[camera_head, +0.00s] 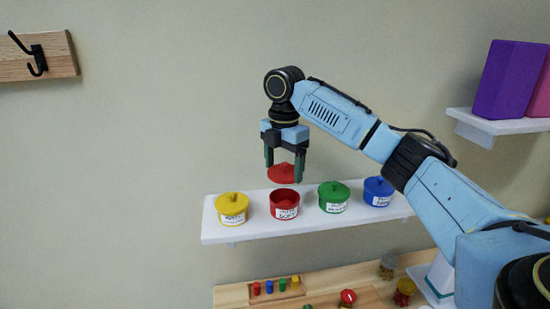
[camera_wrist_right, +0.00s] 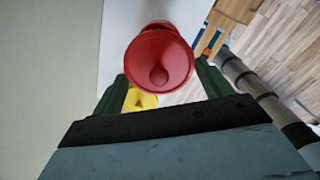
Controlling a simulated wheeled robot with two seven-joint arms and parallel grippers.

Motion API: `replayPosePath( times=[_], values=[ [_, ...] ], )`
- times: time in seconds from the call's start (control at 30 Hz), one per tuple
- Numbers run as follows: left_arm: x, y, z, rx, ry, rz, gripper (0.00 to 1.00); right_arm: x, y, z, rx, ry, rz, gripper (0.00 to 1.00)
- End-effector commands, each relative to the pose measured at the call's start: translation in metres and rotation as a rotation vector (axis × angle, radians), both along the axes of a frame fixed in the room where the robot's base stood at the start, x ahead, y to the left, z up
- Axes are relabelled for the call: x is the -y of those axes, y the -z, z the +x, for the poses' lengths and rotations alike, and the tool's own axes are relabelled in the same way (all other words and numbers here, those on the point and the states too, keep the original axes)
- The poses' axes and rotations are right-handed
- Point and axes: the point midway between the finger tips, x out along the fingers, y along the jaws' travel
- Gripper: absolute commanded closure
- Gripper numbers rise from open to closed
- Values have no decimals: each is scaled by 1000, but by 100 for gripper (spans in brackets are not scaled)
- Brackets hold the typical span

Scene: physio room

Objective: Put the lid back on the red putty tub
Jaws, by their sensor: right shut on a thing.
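My right gripper (camera_head: 283,167) is shut on the red lid (camera_head: 282,175), which also shows in the right wrist view (camera_wrist_right: 172,48) with its knob toward the camera. The lid hangs just above the red putty tub (camera_head: 285,207), with a gap between them. The tub is open, upright and labelled, and stands on the white shelf (camera_head: 245,235). In the right wrist view the lid hides most of the tub. My left gripper is in neither view.
A yellow lidded tub (camera_head: 232,209) stands left of the red tub. A green lidded tub (camera_head: 333,198) and a blue one (camera_head: 378,191) stand to its right. Below is a wooden surface with a peg board (camera_head: 275,289).

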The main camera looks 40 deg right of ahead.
Motion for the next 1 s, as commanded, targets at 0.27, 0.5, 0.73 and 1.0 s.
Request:
replayPosePath(
  times=[0.27,0.5,0.73,1.0],
  values=[
    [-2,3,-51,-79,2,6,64,0,27,-1,-3,0,-1,43],
    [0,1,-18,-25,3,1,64,-1,48,0,-2,0,1,43],
    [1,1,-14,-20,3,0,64,-1,57,0,-1,0,0,43],
    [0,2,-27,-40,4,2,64,-1,58,0,0,0,0,43]
  ],
)
